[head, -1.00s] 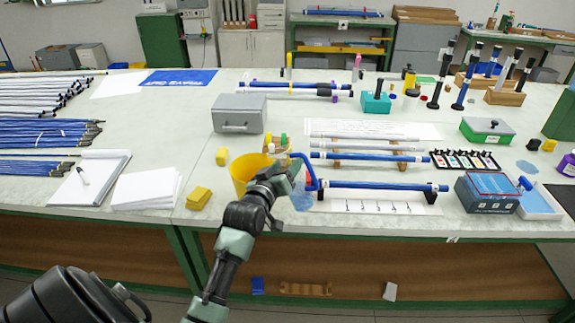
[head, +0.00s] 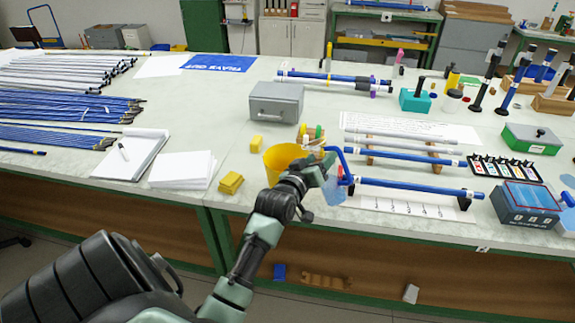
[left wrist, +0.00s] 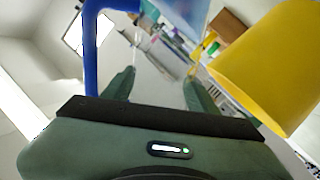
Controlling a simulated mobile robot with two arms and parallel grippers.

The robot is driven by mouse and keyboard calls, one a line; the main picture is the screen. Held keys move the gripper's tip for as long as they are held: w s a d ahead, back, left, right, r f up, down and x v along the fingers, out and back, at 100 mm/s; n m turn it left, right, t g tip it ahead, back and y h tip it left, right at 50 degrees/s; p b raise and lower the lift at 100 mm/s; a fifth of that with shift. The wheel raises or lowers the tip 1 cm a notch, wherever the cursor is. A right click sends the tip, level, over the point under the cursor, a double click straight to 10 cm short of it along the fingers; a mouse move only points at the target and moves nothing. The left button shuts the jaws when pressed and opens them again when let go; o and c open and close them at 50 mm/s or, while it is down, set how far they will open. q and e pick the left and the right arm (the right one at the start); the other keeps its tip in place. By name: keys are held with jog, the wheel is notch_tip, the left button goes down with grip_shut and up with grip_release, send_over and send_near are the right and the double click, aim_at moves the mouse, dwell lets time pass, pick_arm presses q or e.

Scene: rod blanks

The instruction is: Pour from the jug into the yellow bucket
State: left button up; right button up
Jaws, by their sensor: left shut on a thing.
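The jug is pale blue and see-through (head: 333,192), with a bright blue handle (head: 348,168). My left gripper (head: 322,168) is shut on the jug and hides part of it. In the left wrist view the blue handle (left wrist: 92,50) rises at the left, near the fingers (left wrist: 160,90), and a pale blue part of the jug (left wrist: 187,10) shows at the top. The yellow bucket (head: 274,162) stands on the table just left of my left gripper, its lower part covered by my arm. It fills the right of the left wrist view (left wrist: 270,65). I cannot tell what either holds.
Yellow blocks (head: 230,182) and a grey metal box (head: 275,103) are left of and behind the bucket. Blue rods on supports (head: 415,187) lie close right of the jug. White paper (head: 182,168) lies at the left, with bare table between.

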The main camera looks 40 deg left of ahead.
pick_arm(q)
jog(key=shift+r, duration=0.15)
jog(key=shift+n+p, duration=0.3)
jog(key=shift+p, duration=0.2)
dwell(0.4)
jog(key=shift+d+n+p, duration=0.1)
jog(key=shift+n+p, duration=0.2)
jog(key=shift+p, duration=0.1)
dwell(0.4)
